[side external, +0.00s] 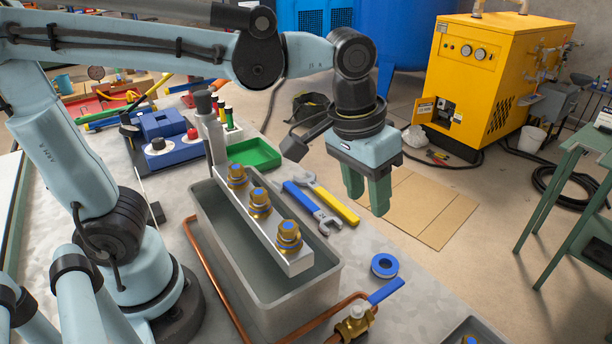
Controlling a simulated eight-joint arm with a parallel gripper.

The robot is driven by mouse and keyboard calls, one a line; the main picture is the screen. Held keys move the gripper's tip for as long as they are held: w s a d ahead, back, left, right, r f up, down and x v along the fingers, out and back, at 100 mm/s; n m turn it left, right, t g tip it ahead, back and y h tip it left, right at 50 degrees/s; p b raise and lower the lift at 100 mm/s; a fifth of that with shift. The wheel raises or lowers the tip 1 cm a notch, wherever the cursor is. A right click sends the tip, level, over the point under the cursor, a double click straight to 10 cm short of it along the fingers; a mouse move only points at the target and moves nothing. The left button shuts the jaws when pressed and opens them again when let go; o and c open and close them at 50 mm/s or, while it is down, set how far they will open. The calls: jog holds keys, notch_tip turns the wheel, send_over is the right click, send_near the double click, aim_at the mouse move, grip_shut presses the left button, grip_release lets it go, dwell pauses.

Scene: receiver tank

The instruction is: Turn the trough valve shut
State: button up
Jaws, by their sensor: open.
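The trough valve (355,325) is a brass body on a copper pipe at the bottom edge of the side external view, partly cut off. Its blue lever handle (387,291) points up and to the right, roughly in line with the nearby pipe in the picture. The grey trough (208,222) stands to its upper left. My gripper (367,203) has two green fingers pointing down, apart, with nothing between them. It hangs well above and behind the valve, beyond the bench's right edge in the picture, and touches nothing.
A rail (294,264) with three brass fittings lies across the trough. The copper pipe (212,262) runs along its left side. A blue tape ring (384,265), wrenches (318,205) and a green tray (254,154) lie on the bench. The bench around the tape ring is mostly clear.

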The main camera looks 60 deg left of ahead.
jog(key=g, duration=0.2)
send_over(388, 288)
jog(key=a, duration=0.1)
jog(key=d, duration=0.1)
jog(key=shift+y, duration=0.4)
notch_tip(388, 288, down, 12)
jog(key=shift+r, duration=0.25)
grip_shut()
